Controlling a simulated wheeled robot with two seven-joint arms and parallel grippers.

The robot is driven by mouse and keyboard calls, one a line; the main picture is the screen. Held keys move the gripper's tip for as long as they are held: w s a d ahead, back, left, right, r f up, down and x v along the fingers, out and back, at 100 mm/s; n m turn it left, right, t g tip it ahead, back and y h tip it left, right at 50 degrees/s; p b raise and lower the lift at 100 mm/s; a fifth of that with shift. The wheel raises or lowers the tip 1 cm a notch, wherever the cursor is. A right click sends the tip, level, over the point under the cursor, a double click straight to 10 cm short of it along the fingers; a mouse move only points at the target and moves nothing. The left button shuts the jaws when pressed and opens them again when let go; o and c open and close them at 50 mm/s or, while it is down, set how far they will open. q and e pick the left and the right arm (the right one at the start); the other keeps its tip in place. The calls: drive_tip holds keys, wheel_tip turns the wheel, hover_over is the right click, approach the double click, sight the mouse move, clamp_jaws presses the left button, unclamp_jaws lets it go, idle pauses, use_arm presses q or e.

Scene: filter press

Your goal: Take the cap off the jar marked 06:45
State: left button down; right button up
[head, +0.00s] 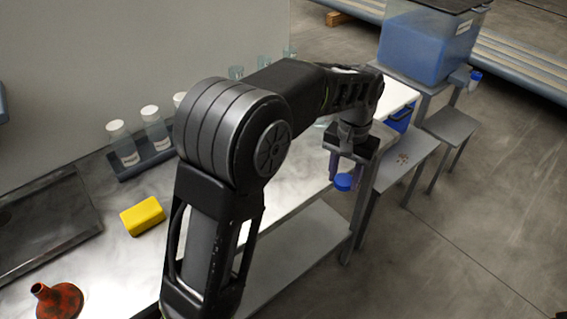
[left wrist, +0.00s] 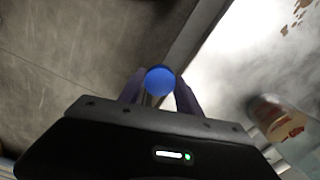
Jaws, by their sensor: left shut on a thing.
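My left gripper (head: 343,168) is shut on a small round blue cap (head: 343,182), held in the air beyond the table's front edge. In the left wrist view the blue cap (left wrist: 160,80) sits between the two fingers. White-capped jars (head: 122,143) stand in a dark rack (head: 147,160) at the back of the table. A blurred clear vessel with reddish-brown marks (left wrist: 282,122) shows at the right of the left wrist view. No label is readable, so I cannot tell which jar is marked 06:45. My right gripper is not in view.
A yellow block (head: 142,216) and a red funnel-like piece (head: 57,301) lie on the table at left. Clear glasses (head: 264,61) stand behind my arm. Grey steps (head: 408,160) and a blue-filled tank (head: 425,45) are at right.

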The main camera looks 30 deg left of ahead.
use_arm(q)
drive_tip(key=shift+s, duration=0.1)
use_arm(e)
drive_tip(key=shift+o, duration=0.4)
